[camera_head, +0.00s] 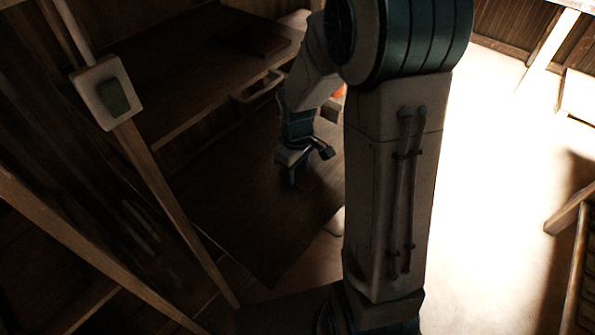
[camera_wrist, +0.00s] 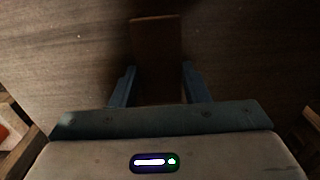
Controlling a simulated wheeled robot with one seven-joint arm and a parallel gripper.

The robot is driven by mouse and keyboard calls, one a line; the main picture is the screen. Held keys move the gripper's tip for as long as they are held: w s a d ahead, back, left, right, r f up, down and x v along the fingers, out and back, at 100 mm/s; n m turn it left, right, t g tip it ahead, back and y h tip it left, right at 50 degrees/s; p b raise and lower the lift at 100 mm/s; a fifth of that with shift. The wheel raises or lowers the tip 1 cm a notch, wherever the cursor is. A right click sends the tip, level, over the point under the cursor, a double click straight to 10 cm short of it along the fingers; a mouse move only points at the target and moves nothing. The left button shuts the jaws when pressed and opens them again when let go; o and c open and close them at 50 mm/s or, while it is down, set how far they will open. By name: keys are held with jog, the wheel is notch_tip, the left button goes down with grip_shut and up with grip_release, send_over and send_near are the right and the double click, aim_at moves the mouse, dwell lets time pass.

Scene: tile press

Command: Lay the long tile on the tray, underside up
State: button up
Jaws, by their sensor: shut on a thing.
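My gripper (camera_wrist: 158,88) is shut on a long, dark brown tile (camera_wrist: 157,50) in the wrist view. The tile lies between the two blue fingers and sticks out beyond their tips. Dark wood-grained surface lies below it; I cannot tell whether the tile touches it. In the head view my gripper (camera_head: 291,178) points down over the dark table (camera_head: 255,215), and the tile is too dark to make out there. I cannot tell which face of the tile is up. I cannot pick out the tray for sure in either view.
An orange-red thing (camera_head: 338,92) shows partly behind my arm. A post with a green-centred box (camera_head: 107,92) stands left.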

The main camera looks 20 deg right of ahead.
jog(key=shift+f, duration=0.75)
